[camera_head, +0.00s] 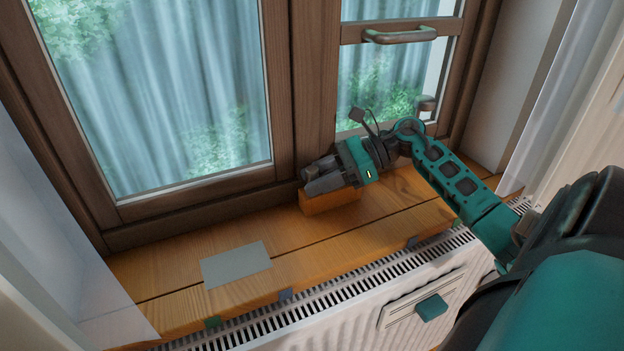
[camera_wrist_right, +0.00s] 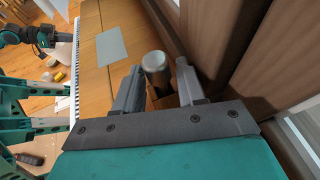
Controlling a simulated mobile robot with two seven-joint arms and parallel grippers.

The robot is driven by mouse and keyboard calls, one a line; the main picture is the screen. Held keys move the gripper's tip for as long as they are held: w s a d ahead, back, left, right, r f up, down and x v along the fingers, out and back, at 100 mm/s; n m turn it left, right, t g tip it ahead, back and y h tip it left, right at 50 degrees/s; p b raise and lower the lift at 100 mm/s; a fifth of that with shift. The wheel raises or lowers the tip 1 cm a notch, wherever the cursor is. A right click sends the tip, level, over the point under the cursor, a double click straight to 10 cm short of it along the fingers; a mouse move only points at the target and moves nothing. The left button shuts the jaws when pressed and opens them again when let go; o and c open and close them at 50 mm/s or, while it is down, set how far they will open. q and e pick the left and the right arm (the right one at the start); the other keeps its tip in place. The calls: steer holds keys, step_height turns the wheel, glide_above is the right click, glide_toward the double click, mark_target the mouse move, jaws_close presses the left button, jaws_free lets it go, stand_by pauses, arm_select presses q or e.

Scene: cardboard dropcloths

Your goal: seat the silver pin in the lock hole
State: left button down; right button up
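The silver pin (camera_wrist_right: 155,66) shows in the right wrist view as a short, round-topped metal cylinder between the fingers of my right gripper (camera_wrist_right: 160,75). The fingers are close on either side of it; I cannot tell whether both touch it. In the head view my right gripper (camera_head: 325,178) points left, just above an orange-brown wooden block (camera_head: 332,202) on the sill by the window frame. The lock hole is not visible; the gripper covers the block's top. My left gripper is outside the head view; part of an arm at the wrist view's upper left does not show its fingers clearly.
The wooden sill (camera_head: 165,277) has a flat grey sheet (camera_head: 236,264) at its left part, with bare wood around it. The window frame (camera_head: 302,95) rises close behind the gripper. A handle (camera_head: 400,36) sticks out above. A white radiator (camera_head: 350,318) runs below the sill.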

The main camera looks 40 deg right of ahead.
steer(key=shift+w+a+f, duration=0.25)
steer(key=shift+w+a, duration=0.05)
steer(key=shift+a, duration=0.2)
steer(key=c, duration=0.7)
jaws_close()
steer(key=shift+r, duration=0.1)
